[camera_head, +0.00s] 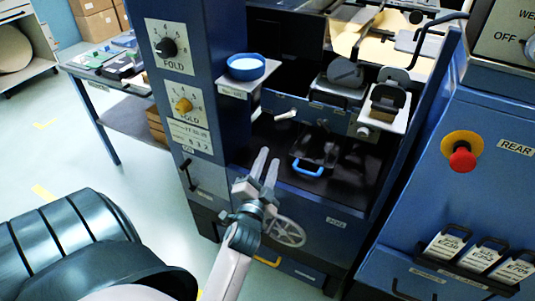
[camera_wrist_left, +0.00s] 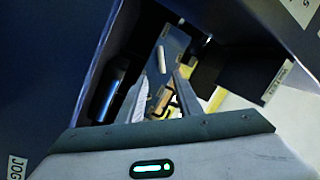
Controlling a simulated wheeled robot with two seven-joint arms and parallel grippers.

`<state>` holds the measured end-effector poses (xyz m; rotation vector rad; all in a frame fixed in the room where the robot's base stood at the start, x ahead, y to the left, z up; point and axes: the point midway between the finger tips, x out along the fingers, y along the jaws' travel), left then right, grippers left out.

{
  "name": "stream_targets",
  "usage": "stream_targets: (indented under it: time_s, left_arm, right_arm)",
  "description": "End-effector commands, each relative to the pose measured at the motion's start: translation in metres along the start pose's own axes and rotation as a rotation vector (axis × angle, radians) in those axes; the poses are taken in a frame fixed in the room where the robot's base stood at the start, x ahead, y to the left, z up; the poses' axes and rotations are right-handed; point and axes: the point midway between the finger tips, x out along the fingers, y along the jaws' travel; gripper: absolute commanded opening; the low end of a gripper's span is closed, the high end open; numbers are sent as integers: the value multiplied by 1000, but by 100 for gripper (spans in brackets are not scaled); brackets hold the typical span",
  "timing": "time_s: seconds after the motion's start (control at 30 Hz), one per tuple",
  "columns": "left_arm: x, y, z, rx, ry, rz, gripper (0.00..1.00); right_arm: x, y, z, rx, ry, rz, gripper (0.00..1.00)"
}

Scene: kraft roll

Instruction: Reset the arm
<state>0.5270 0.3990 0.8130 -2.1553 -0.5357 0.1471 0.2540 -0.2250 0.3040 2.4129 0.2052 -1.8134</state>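My left arm comes in from the lower left in the head view. Its gripper (camera_head: 265,168) is in front of the open bay of the blue machine, with two pale fingers apart and nothing visible between them. In the left wrist view the two fingers of the left gripper (camera_wrist_left: 160,98) also stand apart, pointing into the machine's opening. My right gripper is in neither view.
The blue machine has a FOLD knob (camera_head: 166,47), a yellow knob (camera_head: 183,105), a blue round dish (camera_head: 247,67) on a shelf and a black tray with a blue handle (camera_head: 308,168). A red button (camera_head: 462,158) is on the right cabinet. A side table (camera_head: 120,80) stands left; floor there is clear.

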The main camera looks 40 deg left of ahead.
Motion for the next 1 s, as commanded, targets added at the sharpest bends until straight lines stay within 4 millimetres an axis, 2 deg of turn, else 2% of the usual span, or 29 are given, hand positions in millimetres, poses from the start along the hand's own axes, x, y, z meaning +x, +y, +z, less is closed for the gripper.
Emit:
stream_targets:
  time_s: [0.13,0.77,1.0]
  left_arm:
    - [-5,-1,0,0,1,-1,32]
    - [-6,0,0,-4,-4,4,32]
    - [-20,17,13,-85,-82,97,32]
  right_arm:
    - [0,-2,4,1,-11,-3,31]
    - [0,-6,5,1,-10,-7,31]
    - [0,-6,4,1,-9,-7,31]
